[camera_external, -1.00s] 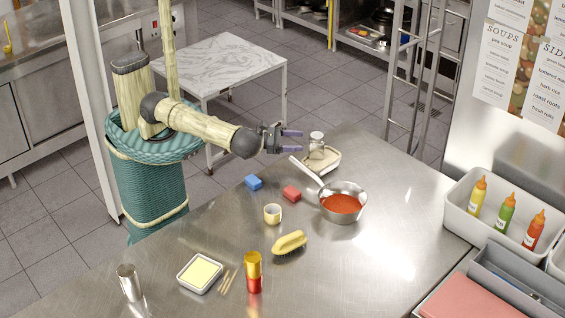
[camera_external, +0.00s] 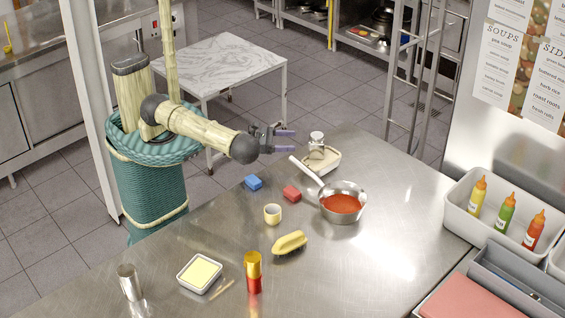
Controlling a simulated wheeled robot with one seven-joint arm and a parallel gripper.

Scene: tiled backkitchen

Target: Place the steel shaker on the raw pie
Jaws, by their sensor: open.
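The steel shaker (camera_external: 317,139) is a small, pale metallic piece with a wider top. A gap shows between the fingertips and the shaker.
A pan of red sauce (camera_external: 342,205) stands in front of the pie, its handle reaching toward my gripper.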

